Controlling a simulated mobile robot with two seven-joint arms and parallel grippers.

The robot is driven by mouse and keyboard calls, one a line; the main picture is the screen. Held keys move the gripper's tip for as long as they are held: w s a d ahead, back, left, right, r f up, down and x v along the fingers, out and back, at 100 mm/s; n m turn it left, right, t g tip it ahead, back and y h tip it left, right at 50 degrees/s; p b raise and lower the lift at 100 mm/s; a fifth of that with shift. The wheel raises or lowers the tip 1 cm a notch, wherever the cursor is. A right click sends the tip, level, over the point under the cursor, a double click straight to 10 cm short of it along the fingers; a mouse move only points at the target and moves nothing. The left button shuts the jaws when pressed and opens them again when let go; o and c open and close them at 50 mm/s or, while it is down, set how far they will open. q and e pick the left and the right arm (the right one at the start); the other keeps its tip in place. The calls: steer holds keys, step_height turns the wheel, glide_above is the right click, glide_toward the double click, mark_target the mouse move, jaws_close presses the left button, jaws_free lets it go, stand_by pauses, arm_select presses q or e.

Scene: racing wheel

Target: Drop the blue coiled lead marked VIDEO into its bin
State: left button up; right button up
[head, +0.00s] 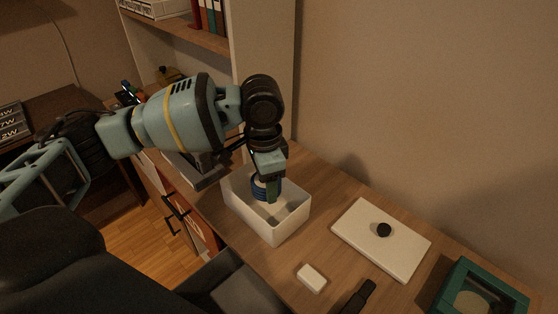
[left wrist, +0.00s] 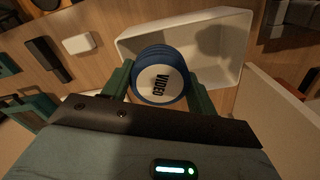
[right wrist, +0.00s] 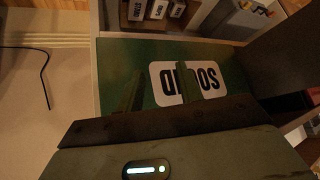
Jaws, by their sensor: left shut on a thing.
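The blue coiled lead (head: 260,188) is between the fingers of my left gripper (head: 269,189), which is shut on it. Its white round face reads VIDEO in the left wrist view (left wrist: 160,82). The lead is over the open white bin (head: 248,216), within its rim in the head view; I cannot tell whether it touches the bin floor. The bin's inside looks otherwise empty in the left wrist view (left wrist: 215,50). My right gripper (right wrist: 160,88) is open and empty, in front of a green surface with a white label (right wrist: 188,83) reading SOUND, upside down.
On the wooden desk (head: 325,180) are a white panel (head: 365,245) with a black knob, a small white block (head: 311,278), a black object (head: 358,297) and a teal box (head: 480,290). A shelf (head: 185,33) stands behind my left arm.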

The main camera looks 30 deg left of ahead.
arm_select(q)
steer(key=n, duration=0.1)
steer(key=s+n, duration=0.1)
steer(key=n, duration=0.1)
steer(key=r+n, duration=0.1)
steer(key=n, duration=0.1)
steer(key=shift+s+d, duration=0.25)
steer(key=shift+d, duration=0.15)
steer(key=n, duration=0.2)
steer(key=s+n, duration=0.1)
steer(key=n, duration=0.1)
steer(key=shift+s+d+r, duration=0.1)
steer(key=shift+d+r, duration=0.15)
steer(key=shift+r, duration=0.15)
